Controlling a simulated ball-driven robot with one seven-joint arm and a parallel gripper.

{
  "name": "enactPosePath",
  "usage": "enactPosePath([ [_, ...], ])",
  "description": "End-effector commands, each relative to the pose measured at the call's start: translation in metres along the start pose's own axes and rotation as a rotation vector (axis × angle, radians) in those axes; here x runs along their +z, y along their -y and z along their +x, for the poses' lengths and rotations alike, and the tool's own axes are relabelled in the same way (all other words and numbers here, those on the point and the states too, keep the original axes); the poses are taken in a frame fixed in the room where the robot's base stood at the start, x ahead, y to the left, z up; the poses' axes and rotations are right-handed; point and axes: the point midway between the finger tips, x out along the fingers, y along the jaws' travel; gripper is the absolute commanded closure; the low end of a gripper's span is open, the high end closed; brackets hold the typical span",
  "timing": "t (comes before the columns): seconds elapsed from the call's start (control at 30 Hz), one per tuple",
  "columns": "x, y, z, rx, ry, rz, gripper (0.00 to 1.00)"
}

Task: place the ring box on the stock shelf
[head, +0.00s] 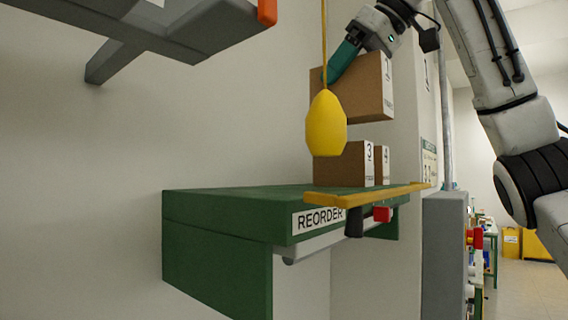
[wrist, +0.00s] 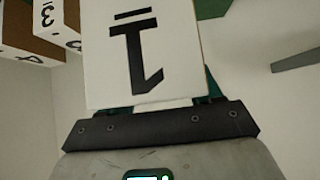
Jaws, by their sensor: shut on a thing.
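A brown cardboard box marked 1 (head: 352,92) is held in the air by my gripper (head: 340,62). One teal finger shows at its upper left edge, and the other is hidden. In the wrist view the box's white face (wrist: 148,50) shows an upside-down 1, close in front of the gripper (wrist: 160,105). The small print on it is too small to read, so I cannot tell whether it is the ring box. A green shelf (head: 215,228) labelled REORDER is below. A grey shelf (head: 190,30) is at the upper left, its label unseen.
Boxes marked 3 (head: 340,170) and 4 (head: 382,165) stand on the green shelf, below the held box. A yellow weight (head: 326,124) hangs on a cord in front of them. A yellow bar (head: 365,196) runs along the shelf front. A grey cabinet (head: 443,255) stands right.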

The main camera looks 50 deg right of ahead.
Motion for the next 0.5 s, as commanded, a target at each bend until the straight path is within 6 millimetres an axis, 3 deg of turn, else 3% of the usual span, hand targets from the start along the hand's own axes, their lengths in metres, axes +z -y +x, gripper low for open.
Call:
enactPosePath([
  [0.03, -0.001, 0.007, 0.016, -0.004, 0.001, -0.004, 0.79],
  [0.23, -0.014, 0.024, 0.058, 0.001, 0.001, -0.001, 0.79],
  [0.3, -0.006, 0.028, 0.077, 0.002, 0.001, 0.0, 0.79],
  [0.5, -0.003, 0.037, 0.107, 0.001, 0.0, 0.0, 0.79],
])
